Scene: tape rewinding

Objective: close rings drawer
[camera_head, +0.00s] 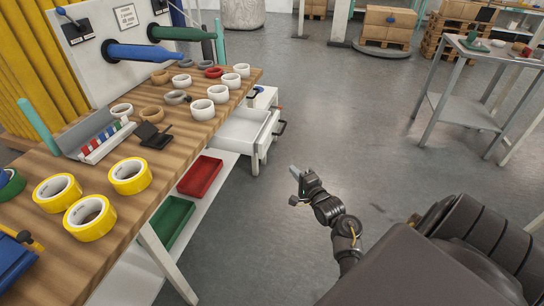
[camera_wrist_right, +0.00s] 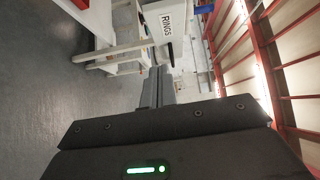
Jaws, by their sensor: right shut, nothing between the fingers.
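A white drawer (camera_head: 240,130) stands pulled out below the far right end of the workbench, and its inside looks empty. Its dark handle (camera_head: 280,128) is on the front, facing right. In the right wrist view a white front with the label RINGS (camera_wrist_right: 166,25) and a dark handle (camera_wrist_right: 170,53) lies beyond my fingertips. My right gripper (camera_head: 294,172) is shut and empty, in the air in front of the drawer and apart from it. It also shows in the right wrist view (camera_wrist_right: 158,72), pointing toward the labelled front. My left gripper is out of view.
The wooden workbench (camera_head: 165,165) carries white, brown and yellow tape rolls. A red bin (camera_head: 200,177) and a green bin (camera_head: 172,220) sit on the shelf below. A grey metal table (camera_head: 470,112) stands at the right. The floor between is clear.

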